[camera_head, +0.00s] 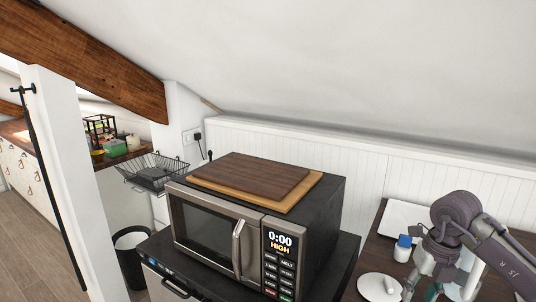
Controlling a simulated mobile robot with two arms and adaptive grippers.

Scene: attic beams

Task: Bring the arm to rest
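My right arm comes in from the right edge, and its gripper (424,291) points down over the dark wooden table at the lower right. The fingers are small and partly run out of the bottom of the picture. I cannot tell whether they are open or shut, or whether they touch anything. A white shape (471,281) shows close beside the fingers, partly hidden by the arm. My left gripper is not in view.
A microwave (205,229) with two wooden boards (250,175) on top stands left of the table (372,254). A blue-capped white bottle (402,250) and a white rounded object (379,288) are near my gripper. A wire basket (152,171) and a sloped ceiling limit the room.

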